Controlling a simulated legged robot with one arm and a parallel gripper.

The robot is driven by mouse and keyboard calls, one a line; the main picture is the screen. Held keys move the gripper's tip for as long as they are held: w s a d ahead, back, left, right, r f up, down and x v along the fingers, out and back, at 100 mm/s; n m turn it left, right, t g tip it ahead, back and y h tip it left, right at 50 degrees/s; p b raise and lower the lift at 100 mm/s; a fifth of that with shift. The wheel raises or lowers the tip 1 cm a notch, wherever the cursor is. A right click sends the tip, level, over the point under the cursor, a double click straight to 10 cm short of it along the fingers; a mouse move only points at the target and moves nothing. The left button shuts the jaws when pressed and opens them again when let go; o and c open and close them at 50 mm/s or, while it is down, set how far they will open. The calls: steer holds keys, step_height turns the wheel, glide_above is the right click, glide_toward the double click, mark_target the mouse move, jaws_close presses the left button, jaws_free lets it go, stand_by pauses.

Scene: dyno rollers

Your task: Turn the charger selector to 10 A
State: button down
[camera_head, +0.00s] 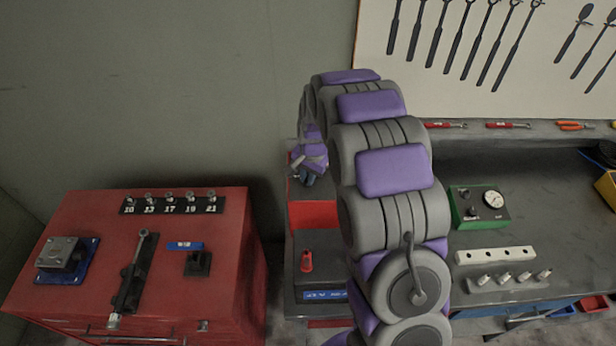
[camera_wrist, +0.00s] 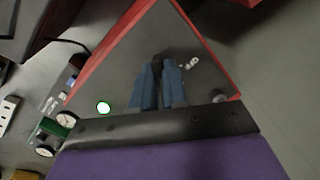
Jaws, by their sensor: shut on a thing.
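The charger is a red-edged box behind my arm; its red side (camera_head: 313,214) shows in the head view. Its grey panel (camera_wrist: 130,75) fills the middle of the wrist view. My gripper (camera_wrist: 158,67) has blue fingers close together over this panel, shut on a small dark thing that looks like the selector (camera_wrist: 158,58). The fingers cover most of it, so its pointing direction cannot be told. Small white marks (camera_wrist: 191,63) lie right of the fingertips, too blurred to read. In the head view my gripper (camera_head: 309,177) is small and partly hidden by my arm.
A battery (camera_head: 320,292) with a red terminal stands in front. The red cabinet (camera_head: 75,220) is left; the green gauge box (camera_head: 480,208) is right on the bench.

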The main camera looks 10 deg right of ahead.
steer(key=shift+s+f+m, duration=0.15)
steer(key=shift+m, duration=0.65)
steer(key=shift+s+f+m, duration=0.1)
steer(key=shift+m, duration=0.7)
steer(key=c, duration=1.4)
jaws_free()
steer(key=shift+o, duration=1.2)
steer(key=shift+s+d+r, duration=0.1)
steer(key=shift+w, duration=0.45)
steer(key=shift+s+a+r+t, duration=0.1)
steer(key=shift+a+r+t, duration=0.1)
steer(key=shift+a+t, duration=0.1)
step_height(320, 180, up, 16)
steer(key=s+d, duration=0.2)
steer(key=shift+s+r, duration=0.2)
steer(key=shift+s, duration=0.05)
steer(key=shift+a, duration=0.1)
